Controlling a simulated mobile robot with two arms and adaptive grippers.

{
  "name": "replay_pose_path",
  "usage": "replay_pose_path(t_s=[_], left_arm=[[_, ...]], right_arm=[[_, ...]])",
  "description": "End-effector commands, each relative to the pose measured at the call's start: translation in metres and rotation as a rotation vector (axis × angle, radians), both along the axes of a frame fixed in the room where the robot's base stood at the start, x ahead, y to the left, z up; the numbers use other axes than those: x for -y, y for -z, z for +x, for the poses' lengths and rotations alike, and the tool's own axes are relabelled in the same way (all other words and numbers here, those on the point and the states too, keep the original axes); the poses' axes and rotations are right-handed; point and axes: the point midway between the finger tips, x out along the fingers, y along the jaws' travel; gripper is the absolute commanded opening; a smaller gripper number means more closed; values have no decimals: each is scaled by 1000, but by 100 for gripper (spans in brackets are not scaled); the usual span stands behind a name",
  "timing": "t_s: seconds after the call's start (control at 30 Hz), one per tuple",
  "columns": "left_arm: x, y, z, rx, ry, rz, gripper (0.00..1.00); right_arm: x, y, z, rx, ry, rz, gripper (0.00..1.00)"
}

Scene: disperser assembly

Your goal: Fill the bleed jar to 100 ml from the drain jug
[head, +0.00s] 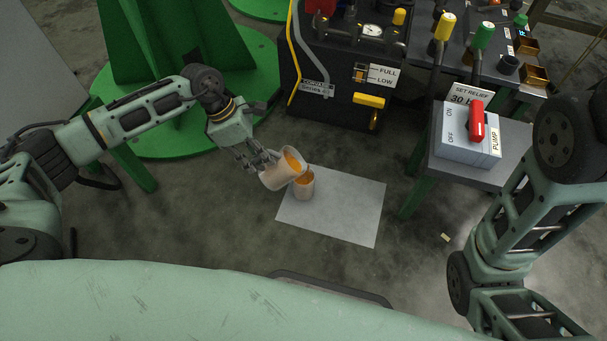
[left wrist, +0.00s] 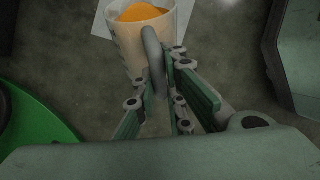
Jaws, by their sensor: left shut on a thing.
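The drain jug (head: 278,174) is a pale vessel with orange fluid inside. My left gripper (head: 262,160) is shut on its handle and holds it tilted to the right, its mouth over the bleed jar. The bleed jar (head: 304,190) is a smaller pale vessel standing upright on a white sheet, with orange fluid showing inside. Its level marks cannot be read. In the left wrist view the jug (left wrist: 135,38) shows with orange fluid near its rim and its handle between my fingers. My right gripper is out of view.
The white sheet (head: 345,205) lies on the concrete floor. A dark hydraulic unit (head: 330,90) with knobs and a gauge stands behind. A pump switch box (head: 465,145) with a red lever sits on a grey table at right. A green base (head: 190,110) is at back left.

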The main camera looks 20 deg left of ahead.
Motion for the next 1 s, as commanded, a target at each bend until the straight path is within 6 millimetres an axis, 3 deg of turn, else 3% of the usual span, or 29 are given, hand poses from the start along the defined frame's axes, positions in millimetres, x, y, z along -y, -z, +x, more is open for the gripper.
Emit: replay_pose_path(t_s=[0.9,0.93,1.0], left_arm=[[1,-1,1,-10,-1,21,0],[-1,4,-1,-5,-2,7,0],[-7,16,-4,23,-6,-42,0]], right_arm=[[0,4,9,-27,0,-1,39],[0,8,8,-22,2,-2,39],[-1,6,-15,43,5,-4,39]])
